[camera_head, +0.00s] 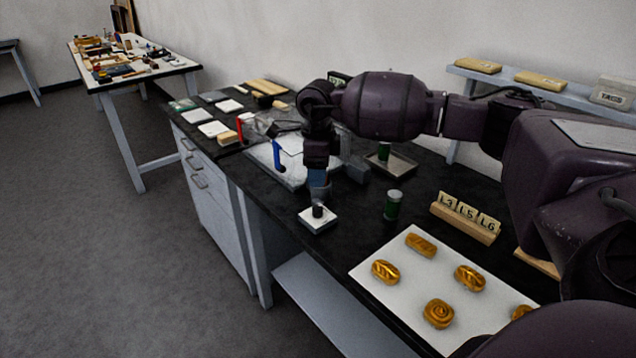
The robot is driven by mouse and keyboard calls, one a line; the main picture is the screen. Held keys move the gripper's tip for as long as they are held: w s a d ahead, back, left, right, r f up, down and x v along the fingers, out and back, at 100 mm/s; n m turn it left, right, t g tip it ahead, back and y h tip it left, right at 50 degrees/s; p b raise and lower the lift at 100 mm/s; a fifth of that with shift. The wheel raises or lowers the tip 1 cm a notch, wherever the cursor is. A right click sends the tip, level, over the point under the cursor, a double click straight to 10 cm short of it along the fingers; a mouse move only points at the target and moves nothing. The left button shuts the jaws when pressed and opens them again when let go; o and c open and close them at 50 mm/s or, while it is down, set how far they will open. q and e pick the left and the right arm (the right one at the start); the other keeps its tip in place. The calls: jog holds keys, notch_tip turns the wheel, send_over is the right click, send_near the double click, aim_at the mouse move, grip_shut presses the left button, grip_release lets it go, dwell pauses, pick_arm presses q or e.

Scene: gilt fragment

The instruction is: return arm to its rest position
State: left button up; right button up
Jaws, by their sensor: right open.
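My right arm comes in from the right and crosses above the black-topped bench (350,252). Its wrist bends downward, and my right gripper (318,188) points down, open, just above a small black piece (318,211). That piece sits on a small white square block (327,221) near the bench's front edge. I cannot tell from this angle whether the fingertips touch the black piece. My left gripper is not in view.
A white board (400,298) holds several golden pieces. A green jar (392,205) and lettered blocks (468,211) stand beyond it. A metal tray (401,166) and red (240,129) and blue (279,156) upright parts lie close to the arm. A wall shelf (560,92) is behind.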

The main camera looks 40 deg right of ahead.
jog(key=shift+r, duration=0.3)
dwell(0.4)
